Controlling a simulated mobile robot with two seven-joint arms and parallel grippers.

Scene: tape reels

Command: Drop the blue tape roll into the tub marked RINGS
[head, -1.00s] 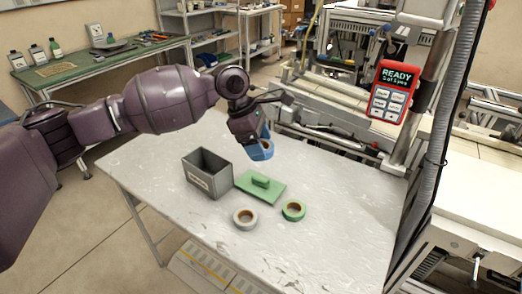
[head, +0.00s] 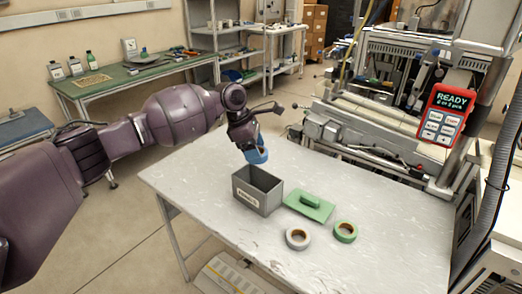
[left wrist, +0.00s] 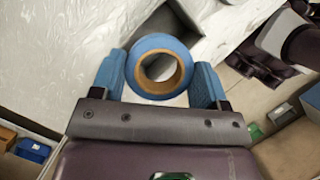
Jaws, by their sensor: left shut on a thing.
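The blue tape roll (head: 261,156) is held in my left gripper (head: 254,151), above the table. In the left wrist view the roll (left wrist: 134,62) sits between the two blue finger pads of the gripper (left wrist: 160,82), its tan core facing the camera. The grey open-topped tub (head: 270,206) stands on the table with a pale label on its front, too small to read surely. In the head view the roll is just above the tub's far rim; whether it is over the opening is unclear. My right gripper is not in view.
A green block with a handle (head: 309,211) lies right of the tub. The table (head: 390,223) is clear toward the right. A red READY panel (head: 446,112) hangs at right.

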